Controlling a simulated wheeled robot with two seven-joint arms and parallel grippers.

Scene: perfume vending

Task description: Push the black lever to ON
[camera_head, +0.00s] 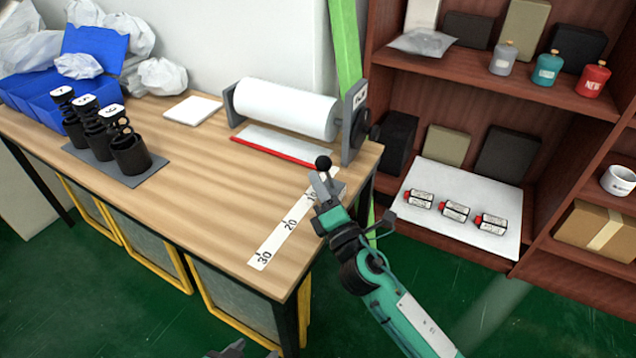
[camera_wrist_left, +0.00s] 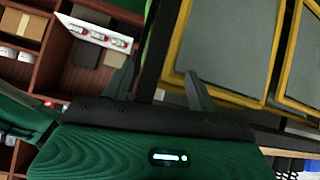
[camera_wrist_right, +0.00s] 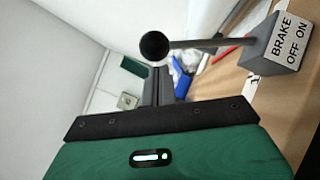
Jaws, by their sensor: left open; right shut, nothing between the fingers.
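The lever has a black ball knob (camera_wrist_right: 154,45) on a thin dark shaft (camera_wrist_right: 208,43). The shaft rises from a grey box (camera_wrist_right: 262,48) labelled BRAKE, OFF and ON. I cannot tell which mark the lever leans to. In the head view the knob (camera_head: 323,163) shows near the table's right edge; my right gripper largely hides the box. My right gripper (camera_head: 322,183) is shut and empty, close beside the knob; its fingertips (camera_wrist_right: 156,72) show just below the knob in the right wrist view. My left gripper (camera_wrist_left: 158,75) is open and empty, low in front of the table.
A white paper roll (camera_head: 287,107) stands on the wooden table (camera_head: 200,210) behind the lever. A ruler strip (camera_head: 285,235) lies along the right edge. A wooden shelf (camera_head: 480,70) stands at right.

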